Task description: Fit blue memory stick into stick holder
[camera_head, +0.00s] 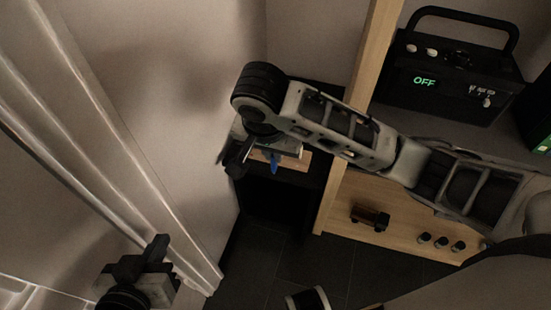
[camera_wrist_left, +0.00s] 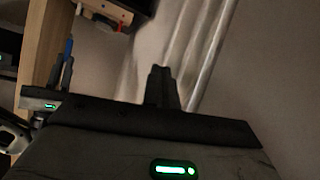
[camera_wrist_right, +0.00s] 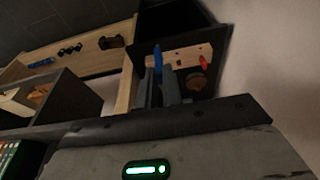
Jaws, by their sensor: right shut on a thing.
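The blue memory stick (camera_wrist_right: 158,60) stands out past the fingertips of my right gripper (camera_wrist_right: 158,80), which is shut on it. The stick also shows in the head view (camera_head: 274,162) and the left wrist view (camera_wrist_left: 69,47). The stick holder appears to be the light wooden board with holes (camera_wrist_right: 180,57), on a dark panel beyond the gripper. In the right wrist view the stick overlaps the board's left part; I cannot tell whether they touch. A red stick (camera_wrist_right: 204,62) is at the board's right. My left gripper (camera_head: 156,248) is empty and looks shut, far from the board.
A round brown thing (camera_wrist_right: 197,84) is below the board. A wooden post (camera_head: 345,130) stands beside my right arm. A black box reading OFF (camera_head: 455,75) is on the right. A wooden panel with black knobs (camera_head: 400,215) lies below my right arm. A pale wall is left.

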